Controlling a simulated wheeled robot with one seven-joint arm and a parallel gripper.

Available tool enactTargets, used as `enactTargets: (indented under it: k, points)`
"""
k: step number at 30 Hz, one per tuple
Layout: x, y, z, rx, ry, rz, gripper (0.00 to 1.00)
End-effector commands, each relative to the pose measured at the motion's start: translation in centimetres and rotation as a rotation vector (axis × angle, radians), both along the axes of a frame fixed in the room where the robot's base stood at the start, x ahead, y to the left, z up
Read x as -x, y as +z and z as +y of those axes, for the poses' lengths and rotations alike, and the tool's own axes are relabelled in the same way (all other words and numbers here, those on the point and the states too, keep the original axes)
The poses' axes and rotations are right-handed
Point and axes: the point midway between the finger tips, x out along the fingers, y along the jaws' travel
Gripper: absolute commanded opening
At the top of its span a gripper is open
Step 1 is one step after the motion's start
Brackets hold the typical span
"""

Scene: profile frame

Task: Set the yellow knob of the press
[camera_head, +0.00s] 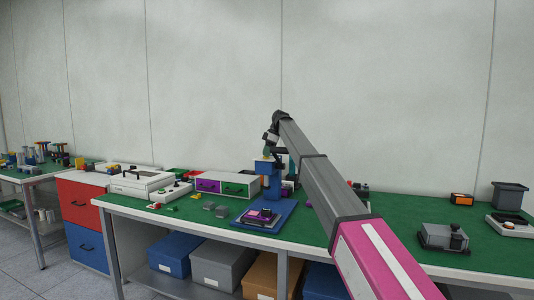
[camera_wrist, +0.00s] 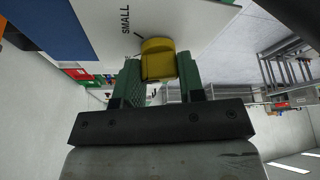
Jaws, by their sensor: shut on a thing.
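The press (camera_head: 270,178) is a blue column on a blue base plate (camera_head: 266,219) on the green bench top. In the wrist view the yellow knob (camera_wrist: 157,60) sits on a pale plate (camera_wrist: 100,30) beside a pointer line and the word SMALL. My gripper (camera_wrist: 158,74) is shut on the yellow knob, one green finger on each side. In the head view my gripper (camera_head: 269,152) is at the top of the press, and the arm partly hides that area. A dark block with purple (camera_head: 262,215) lies on the base plate.
White drawer units with purple (camera_head: 208,186) and green fronts stand left of the press. A white case (camera_head: 140,180) is farther left. A grey device (camera_head: 443,238) stands right of my arm. The bench's front edge is clear near the press.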

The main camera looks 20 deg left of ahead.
Motion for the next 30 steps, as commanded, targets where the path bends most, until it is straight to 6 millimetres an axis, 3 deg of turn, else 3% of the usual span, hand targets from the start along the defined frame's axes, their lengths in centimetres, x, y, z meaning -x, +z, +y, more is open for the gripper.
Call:
enactTargets:
  k: [13,30]
  points:
    - [-0.16,0.03,0.06,0.001,0.282,0.0,0.12]
    - [-0.13,0.02,0.03,0.002,0.348,-0.001,0.12]
